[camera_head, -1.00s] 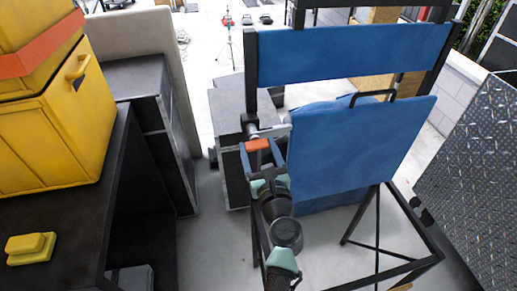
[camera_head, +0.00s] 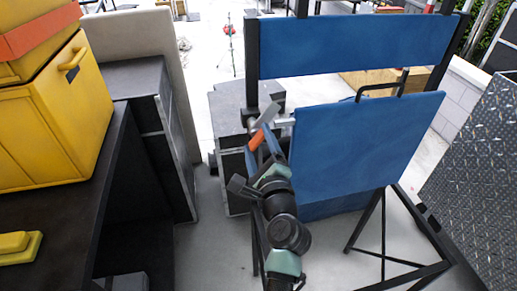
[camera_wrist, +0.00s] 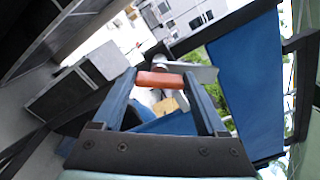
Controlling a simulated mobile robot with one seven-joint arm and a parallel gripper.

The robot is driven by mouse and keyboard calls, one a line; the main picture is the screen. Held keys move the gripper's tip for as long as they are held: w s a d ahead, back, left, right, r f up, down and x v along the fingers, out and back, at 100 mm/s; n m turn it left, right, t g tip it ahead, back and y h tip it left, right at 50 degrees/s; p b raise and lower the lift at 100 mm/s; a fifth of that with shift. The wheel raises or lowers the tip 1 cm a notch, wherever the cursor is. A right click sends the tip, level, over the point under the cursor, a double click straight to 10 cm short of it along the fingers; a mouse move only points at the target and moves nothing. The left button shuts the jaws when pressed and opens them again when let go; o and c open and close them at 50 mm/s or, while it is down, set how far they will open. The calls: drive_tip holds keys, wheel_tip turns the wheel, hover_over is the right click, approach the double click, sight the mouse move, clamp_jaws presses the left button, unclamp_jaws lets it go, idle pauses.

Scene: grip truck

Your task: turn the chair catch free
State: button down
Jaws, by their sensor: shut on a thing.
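The chair is a black-framed folding chair with a blue backrest (camera_head: 350,47) and a blue seat panel (camera_head: 362,150) tipped up in front of it. The chair catch (camera_head: 256,138) is a small lever with an orange-red grip at the chair's left side. In the wrist view the orange grip (camera_wrist: 159,79) lies between the two blue fingers. My gripper (camera_head: 262,146) is shut on the catch. A grey metal plate of the catch reaches to the right of the grip, slanting up in the head view. Part of the catch's pivot is hidden.
A yellow case (camera_head: 50,115) stands on a dark surface at the left, with a small yellow block (camera_head: 18,246) in front. Dark grey cases stand behind my arm. A diamond-plate metal panel (camera_head: 480,160) is at the right. Bare floor lies between.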

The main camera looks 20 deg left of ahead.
drive_tip(key=n+b, duration=0.2)
drive_tip(key=n, duration=0.1)
drive_tip(key=shift+f+n, duration=0.3)
drive_tip(key=shift+n+b, duration=1.35)
drive_tip(key=shift+n, duration=0.45)
drive_tip(key=shift+r, duration=0.1)
unclamp_jaws()
drive_tip(key=shift+s+d, duration=0.1)
drive_tip(key=b+v, duration=0.2)
drive_tip(key=v, duration=1)
drive_tip(key=shift+s+d, duration=0.2)
drive_tip(key=shift+s, duration=0.1)
